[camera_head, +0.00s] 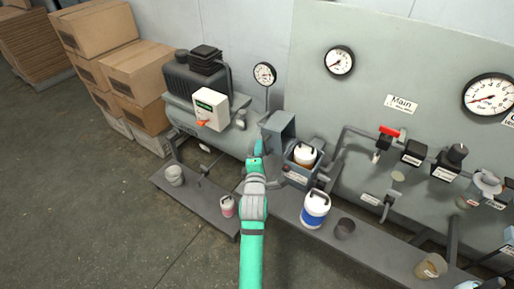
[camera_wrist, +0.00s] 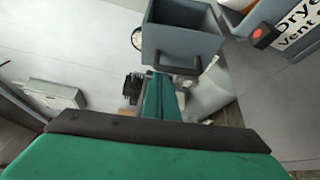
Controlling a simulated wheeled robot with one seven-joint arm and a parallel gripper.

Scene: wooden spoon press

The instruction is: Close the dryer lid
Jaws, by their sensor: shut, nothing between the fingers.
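The dryer (camera_head: 303,165) is a grey box on the panel's left side, with a white canister (camera_head: 305,154) inside. Its lid (camera_head: 279,128) is a hollow grey cover standing open at the dryer's upper left. In the wrist view the lid (camera_wrist: 181,40) is at the top centre, with its hollow side partly visible and a dark handle (camera_wrist: 176,66) on its lower edge. My gripper (camera_head: 258,148) is shut and empty, just left of the lid and dryer. In the wrist view its tip appears close below the handle; whether they touch I cannot tell.
A compressor tank (camera_head: 206,122) stands left of the lid. A gauge (camera_head: 265,74) rises behind it. A blue-and-white container (camera_head: 315,209) and a dark cup (camera_head: 345,228) stand on the low shelf. Pipes and valves (camera_head: 389,137) line the panel to the right.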

